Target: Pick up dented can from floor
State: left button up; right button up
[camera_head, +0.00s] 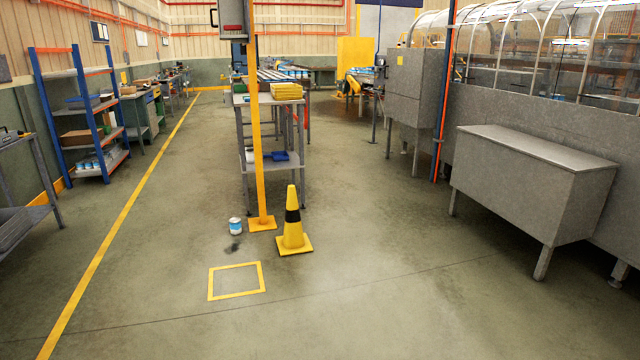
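A small can (235,226) with a blue and white side stands on the floor, left of the base of a yellow post. It is too small in the view to make out a dent. A dark stain (234,246) lies on the floor just in front of it. Neither of my grippers shows in the head view.
A black-banded yellow cone (293,228) and the yellow post (258,150) stand right of the can. A yellow square outline (236,294) marks the floor in front. A metal table (246,185) stands behind. The near floor is clear.

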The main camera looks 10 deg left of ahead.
aim_at(235, 227)
jog(key=i+j+u, duration=0.3)
jog(key=i, duration=0.2)
jog(key=i+j+u, duration=0.15)
jog(key=i+u, duration=0.15)
jog(key=i, duration=0.25)
jog(key=i+u, duration=0.3)
jog(key=i, duration=1.9)
jog(key=i+z, duration=0.1)
jog(key=i, duration=0.45)
jog(key=i+j, duration=0.15)
jog(key=i, duration=0.4)
jog(key=i+z, duration=0.15)
jog(key=i, duration=0.45)
jog(key=i+j+z, duration=0.2)
jog(key=i, duration=0.15)
jog(key=i+j+z, duration=0.2)
jog(key=i, duration=0.15)
